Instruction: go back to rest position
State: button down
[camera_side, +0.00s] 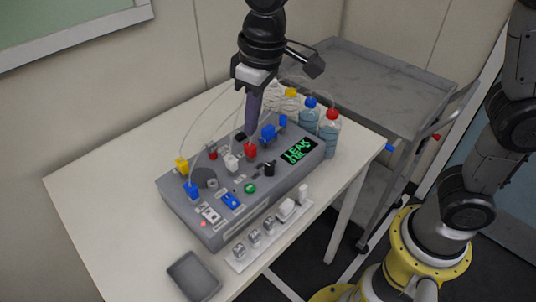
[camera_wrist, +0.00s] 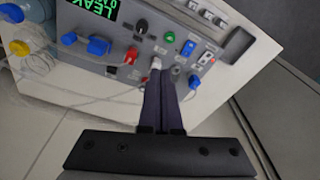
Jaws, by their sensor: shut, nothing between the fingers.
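My gripper (camera_side: 250,134) is shut and empty. In the side view it points down over the grey bioreactor control box (camera_side: 184,211), its tips close above the back part of the panel. In the wrist view my gripper (camera_wrist: 161,70) shows as two dark fingers together, with the tips beside a white connector (camera_wrist: 155,63). I cannot tell whether the tips touch it. The box carries a lit green display (camera_side: 299,150) reading LEAK, plus red, blue, yellow and white fittings.
Thin tubes arch around my gripper. A small grey tray (camera_side: 193,278) and a white strip of sample parts (camera_side: 267,240) lie in front. A grey cart (camera_side: 390,80) stands behind right. The table's left side is clear.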

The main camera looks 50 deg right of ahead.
jog(key=s+d+r+m+t, duration=0.2)
jog(key=s+d+r, duration=0.15)
jog(key=d, duration=0.35)
jog(key=s+d+r+m+t, duration=0.1)
jog(key=s+d+r, duration=0.1)
jog(key=s+d, duration=0.35)
jog(key=s+d+f+m+t, duration=0.1)
jog(key=s+d+f, duration=0.4)
jog(key=s, duration=0.4)
jog(key=shift+s+d+f+h, duration=0.2)
jog(key=shift+s+f+h, duration=0.2)
jog(key=shift+f, duration=0.15)
